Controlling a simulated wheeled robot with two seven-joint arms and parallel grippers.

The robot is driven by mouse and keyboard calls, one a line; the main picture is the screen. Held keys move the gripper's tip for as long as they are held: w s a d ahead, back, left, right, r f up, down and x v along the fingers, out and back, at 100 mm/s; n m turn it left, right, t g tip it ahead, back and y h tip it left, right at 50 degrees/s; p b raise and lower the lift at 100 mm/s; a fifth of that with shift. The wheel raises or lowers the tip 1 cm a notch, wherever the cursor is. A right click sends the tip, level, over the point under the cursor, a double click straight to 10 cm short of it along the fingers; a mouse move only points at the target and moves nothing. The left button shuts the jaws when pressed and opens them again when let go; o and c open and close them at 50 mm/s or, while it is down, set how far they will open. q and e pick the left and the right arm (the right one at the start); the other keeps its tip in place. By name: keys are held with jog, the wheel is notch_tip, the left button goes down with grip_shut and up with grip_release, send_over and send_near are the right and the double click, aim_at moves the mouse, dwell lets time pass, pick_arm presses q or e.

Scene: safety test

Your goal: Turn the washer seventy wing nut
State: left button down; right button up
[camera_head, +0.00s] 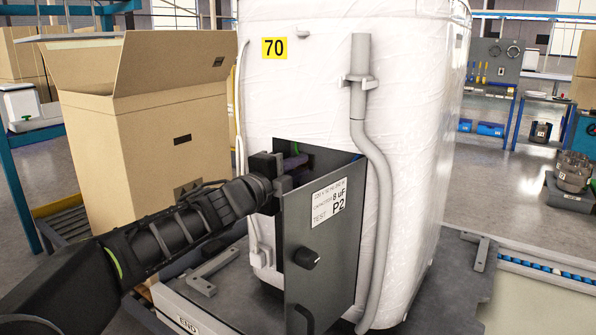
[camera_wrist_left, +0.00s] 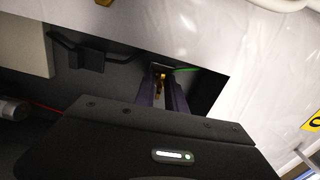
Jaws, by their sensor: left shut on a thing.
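The washer (camera_head: 415,130) is wrapped in white film and carries a yellow label (camera_head: 274,48) reading 70. Its dark access door (camera_head: 318,240) stands open, with a white label reading 8 uF and P2. My left gripper (camera_head: 294,163) reaches into the opening behind the door. In the left wrist view its two dark fingers (camera_wrist_left: 172,97) are shut on a small brass-coloured wing nut (camera_wrist_left: 159,84) inside the dark recess. The fingers hide most of the nut, so its exact angle cannot be told. My right gripper is in neither view.
A large open cardboard box (camera_head: 150,135) stands close to the left, beside my left arm. A grey hose (camera_head: 378,190) runs down the washer right of the door.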

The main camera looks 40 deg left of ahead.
pick_arm(q)
jog(key=shift+f, duration=0.1)
dwell(0.4)
jog(key=c, duration=1.6)
grip_release()
jog(key=s+p, duration=0.1)
jog(key=s, duration=0.6)
jog(key=shift+s+p, duration=0.35)
jog(key=shift+s, duration=0.05)
jog(key=shift+d, duration=0.1)
